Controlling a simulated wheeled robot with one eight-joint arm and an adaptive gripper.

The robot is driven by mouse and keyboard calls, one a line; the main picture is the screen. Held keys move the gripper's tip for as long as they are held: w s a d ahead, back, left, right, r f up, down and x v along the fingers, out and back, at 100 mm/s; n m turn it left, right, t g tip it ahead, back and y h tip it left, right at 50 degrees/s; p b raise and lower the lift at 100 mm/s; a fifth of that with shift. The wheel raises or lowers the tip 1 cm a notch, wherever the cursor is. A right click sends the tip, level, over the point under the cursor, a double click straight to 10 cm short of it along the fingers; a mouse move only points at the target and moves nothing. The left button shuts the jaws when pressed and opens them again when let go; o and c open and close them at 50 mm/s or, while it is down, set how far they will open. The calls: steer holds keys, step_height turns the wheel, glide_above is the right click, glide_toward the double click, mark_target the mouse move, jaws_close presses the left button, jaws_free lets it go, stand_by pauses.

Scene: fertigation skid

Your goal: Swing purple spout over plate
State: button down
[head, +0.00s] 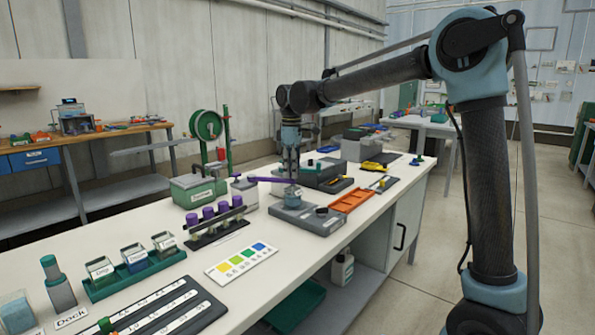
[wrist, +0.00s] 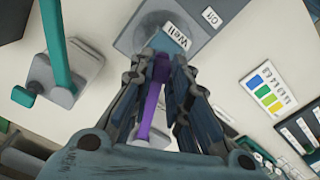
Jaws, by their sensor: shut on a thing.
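The purple spout (head: 262,179) is a thin bar that runs right from a grey-topped block (head: 244,190) in the head view. My gripper (head: 291,181) is at its right end. In the wrist view the purple spout (wrist: 154,98) lies between the two fingers of my gripper (wrist: 160,72), which are shut on it. A grey plate (head: 325,221) with a black knob lies below and to the right. A blue-grey vessel (head: 292,196) stands on it under my gripper. The wrist view shows the plate (wrist: 215,38) with a dark disc and the vessel's "Well" label. My fingers hide part of the spout.
A rack of purple-capped bottles (head: 208,233) and a colour card (head: 241,262) stand in front. An orange tray (head: 351,200) lies right of the plate. A teal bar on a grey base (wrist: 68,80) is left in the wrist view.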

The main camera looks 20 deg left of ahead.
steer(key=shift+w, duration=0.3)
steer(key=c, duration=1.5)
jaws_free()
steer(key=shift+s+r, duration=0.1)
steer(key=shift+r, duration=0.3)
step_height(320, 180, up, 11)
steer(key=shift+d+r, duration=0.1)
steer(key=shift+d, duration=0.1)
